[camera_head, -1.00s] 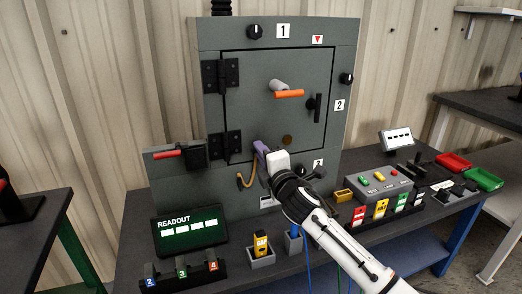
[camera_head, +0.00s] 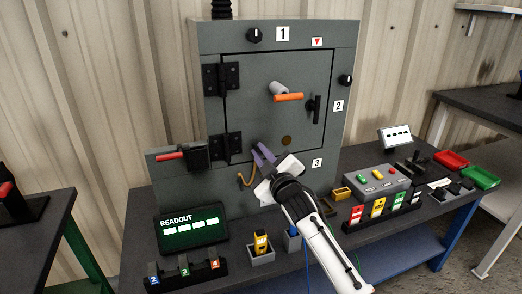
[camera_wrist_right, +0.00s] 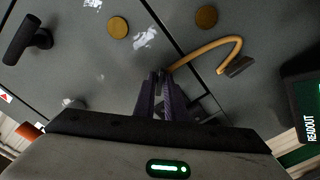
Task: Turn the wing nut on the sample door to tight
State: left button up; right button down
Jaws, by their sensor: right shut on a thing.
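The sample door (camera_head: 250,100) is a grey panel on a grey enclosure, shut, with black hinges on its left. My right gripper (camera_head: 263,152) is at the door's lower edge, right of the lower hinge. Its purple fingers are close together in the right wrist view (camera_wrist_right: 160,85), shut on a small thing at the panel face. This appears to be the wing nut, but the fingers hide it, so its shape and angle cannot be read. A yellow curved hose (camera_wrist_right: 215,42) runs from beside the fingertips. My left gripper is not in view.
An orange bar on a grey stub (camera_head: 288,97) and a black handle (camera_head: 316,107) stick out from the door. Below are a readout screen (camera_head: 190,231), a yellow item in a grey holder (camera_head: 261,243) and a button box (camera_head: 377,180). Air left of the gripper is clear.

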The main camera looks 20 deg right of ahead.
jog(key=m+p, duration=0.1)
jog(key=m, duration=0.2)
jog(key=shift+m+p, duration=0.55)
jog(key=shift+m, duration=0.55)
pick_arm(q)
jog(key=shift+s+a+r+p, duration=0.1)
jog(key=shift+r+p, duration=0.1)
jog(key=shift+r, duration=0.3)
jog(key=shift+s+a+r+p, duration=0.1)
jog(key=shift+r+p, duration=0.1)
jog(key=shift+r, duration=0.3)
pick_arm(e)
jog(key=shift+m, duration=1.1)
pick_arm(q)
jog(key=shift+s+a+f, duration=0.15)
pick_arm(e)
jog(key=c, duration=1.8)
grip_release()
jog(key=shift+s, duration=0.1)
